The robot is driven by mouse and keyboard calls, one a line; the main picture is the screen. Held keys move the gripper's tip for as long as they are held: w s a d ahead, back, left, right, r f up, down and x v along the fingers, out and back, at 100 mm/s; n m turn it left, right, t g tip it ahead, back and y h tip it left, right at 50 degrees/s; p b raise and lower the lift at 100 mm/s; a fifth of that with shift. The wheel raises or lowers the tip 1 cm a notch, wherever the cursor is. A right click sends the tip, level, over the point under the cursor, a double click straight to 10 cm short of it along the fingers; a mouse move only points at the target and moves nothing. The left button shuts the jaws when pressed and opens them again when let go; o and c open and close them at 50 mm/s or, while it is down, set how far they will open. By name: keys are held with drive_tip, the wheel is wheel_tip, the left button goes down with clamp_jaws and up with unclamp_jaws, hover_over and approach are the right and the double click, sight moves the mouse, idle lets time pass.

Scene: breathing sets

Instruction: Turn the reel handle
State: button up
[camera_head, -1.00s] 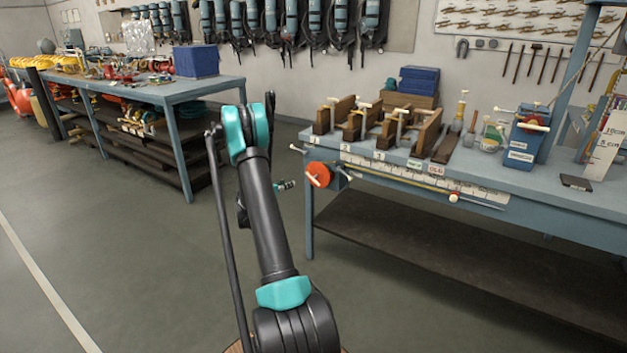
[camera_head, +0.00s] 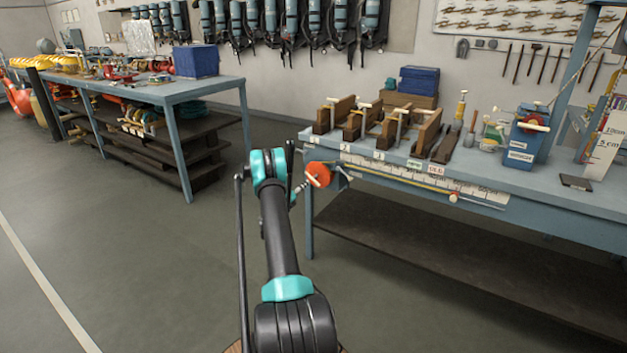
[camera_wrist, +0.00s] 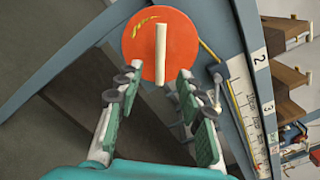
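The reel is an orange-red disc (camera_head: 320,168) at the left front corner of the right-hand workbench. It fills the top middle of the wrist view (camera_wrist: 138,40). Its handle is a cream bar (camera_wrist: 160,55), seen upright across the disc in the wrist view. My gripper (camera_wrist: 154,82) is open and empty, with green-padded fingers on both sides. The handle's lower end appears between the fingertips, and I cannot tell whether any finger touches it. In the head view my gripper (camera_head: 303,188) is small, just left of the reel and close to it.
The right-hand workbench (camera_head: 560,215) has a ruler strip (camera_head: 430,182) with a yellow tape along its front edge. Wooden clamp blocks (camera_head: 333,115) stand on top near the reel. A lower shelf (camera_head: 430,235) lies beneath. The floor left of my arm is clear.

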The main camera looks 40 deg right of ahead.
sight(314, 177)
drive_tip(key=x, duration=1)
drive_tip(key=shift+w+d, duration=0.1)
drive_tip(key=shift+c, duration=0.5)
